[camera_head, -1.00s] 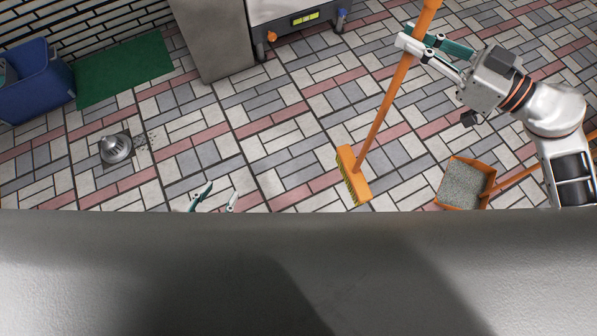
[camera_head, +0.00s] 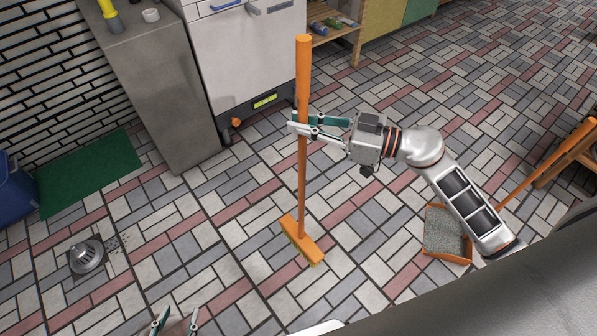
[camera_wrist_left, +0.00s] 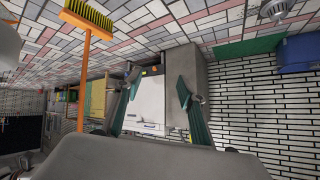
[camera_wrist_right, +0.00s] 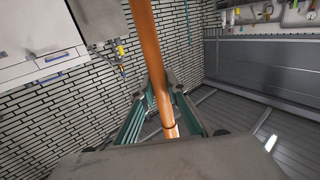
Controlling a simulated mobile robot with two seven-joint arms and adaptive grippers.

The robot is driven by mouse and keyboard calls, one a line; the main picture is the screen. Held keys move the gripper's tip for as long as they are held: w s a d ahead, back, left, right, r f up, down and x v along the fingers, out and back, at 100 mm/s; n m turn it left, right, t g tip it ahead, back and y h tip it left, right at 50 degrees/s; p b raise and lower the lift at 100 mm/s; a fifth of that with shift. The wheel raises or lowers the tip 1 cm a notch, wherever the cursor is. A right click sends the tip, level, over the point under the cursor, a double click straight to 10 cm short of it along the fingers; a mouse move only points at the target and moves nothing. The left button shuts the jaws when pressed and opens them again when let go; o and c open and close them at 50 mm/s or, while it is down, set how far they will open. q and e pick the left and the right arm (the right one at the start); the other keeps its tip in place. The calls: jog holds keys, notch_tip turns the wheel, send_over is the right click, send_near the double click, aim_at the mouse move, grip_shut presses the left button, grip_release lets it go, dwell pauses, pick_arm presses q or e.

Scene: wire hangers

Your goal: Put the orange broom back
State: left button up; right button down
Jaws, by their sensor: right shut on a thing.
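The orange broom (camera_head: 302,180) stands nearly upright in the head view, its bristled head low over or on the tiled floor; I cannot tell if it touches. My right gripper (camera_head: 298,122) is shut around the upper part of its handle. In the right wrist view the orange handle (camera_wrist_right: 150,60) runs between the fingers. The broom head also shows in the left wrist view (camera_wrist_left: 88,18), upside down. My left gripper (camera_head: 176,322) is at the bottom edge of the head view, fingers apart and empty. Its spread fingers also show in the left wrist view (camera_wrist_left: 155,98).
An orange dustpan (camera_head: 446,238) with grey contents lies right of the broom, near my right arm. A grey cabinet (camera_head: 160,90) and white appliance (camera_head: 250,50) stand behind. A green mat (camera_head: 90,172), blue bin (camera_head: 14,190) and metal drain cover (camera_head: 86,256) are left. Central floor is clear.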

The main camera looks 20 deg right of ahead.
aim_at(302, 163)
notch_tip(302, 163, down, 8)
jog(key=b, duration=0.3)
jog(key=shift+f+b, duration=0.35)
jog(key=shift+f, duration=0.2)
notch_tip(302, 163, down, 4)
jog(key=shift+f+b, duration=0.1)
jog(key=shift+b, duration=0.85)
jog(key=c, duration=2.4)
grip_release()
jog(key=shift+f, duration=0.2)
jog(key=o, duration=0.4)
pick_arm(q)
jog(key=shift+w+d+r+t+h, duration=0.15)
jog(key=shift+w+d+r+h, duration=0.1)
jog(key=shift+w+d, duration=0.35)
jog(key=shift+w+d+r+t+h, duration=0.15)
jog(key=shift+w+d+r, duration=0.1)
jog(key=shift+w+d, duration=0.35)
